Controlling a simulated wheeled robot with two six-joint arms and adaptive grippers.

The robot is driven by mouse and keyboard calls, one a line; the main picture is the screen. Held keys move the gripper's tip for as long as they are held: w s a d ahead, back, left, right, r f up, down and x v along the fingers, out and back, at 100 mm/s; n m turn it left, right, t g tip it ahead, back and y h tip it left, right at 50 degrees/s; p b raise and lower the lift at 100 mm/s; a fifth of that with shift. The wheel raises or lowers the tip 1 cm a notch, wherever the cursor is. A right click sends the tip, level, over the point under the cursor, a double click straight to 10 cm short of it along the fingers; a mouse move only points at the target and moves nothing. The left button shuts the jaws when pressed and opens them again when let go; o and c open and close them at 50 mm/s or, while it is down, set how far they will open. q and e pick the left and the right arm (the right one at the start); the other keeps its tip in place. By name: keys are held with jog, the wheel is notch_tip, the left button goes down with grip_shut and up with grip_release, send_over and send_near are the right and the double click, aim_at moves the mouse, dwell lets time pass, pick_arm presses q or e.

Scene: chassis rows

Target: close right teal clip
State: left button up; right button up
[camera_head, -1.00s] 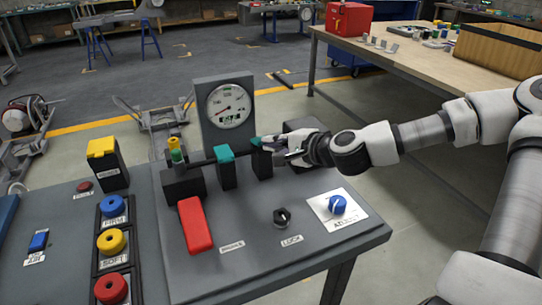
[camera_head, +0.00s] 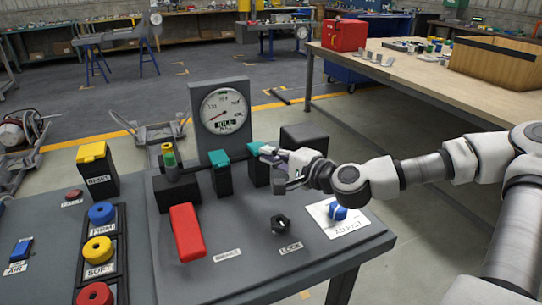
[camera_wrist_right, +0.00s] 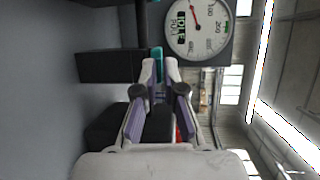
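The right teal clip (camera_head: 257,153) is a teal cap on a dark block, right of a similar left teal clip (camera_head: 219,158) in the head view. My right gripper (camera_head: 270,156) is at the right clip, with its fingertips against or just beside the teal top. In the right wrist view, teal (camera_wrist_right: 157,52) shows at and between the fingertips, which sit close together with a narrow gap. I cannot tell whether they squeeze it. The gripper partly hides the clip's right side. My left gripper is not in view.
A round gauge (camera_head: 226,111) stands behind the clips. A red lever (camera_head: 187,232), a black knob (camera_head: 280,224) and a blue knob (camera_head: 338,212) are nearer on the panel. A dark box (camera_head: 304,138) stands behind my right gripper. The front panel surface is mostly clear.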

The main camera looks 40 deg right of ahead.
jog(key=shift+o, duration=1.1)
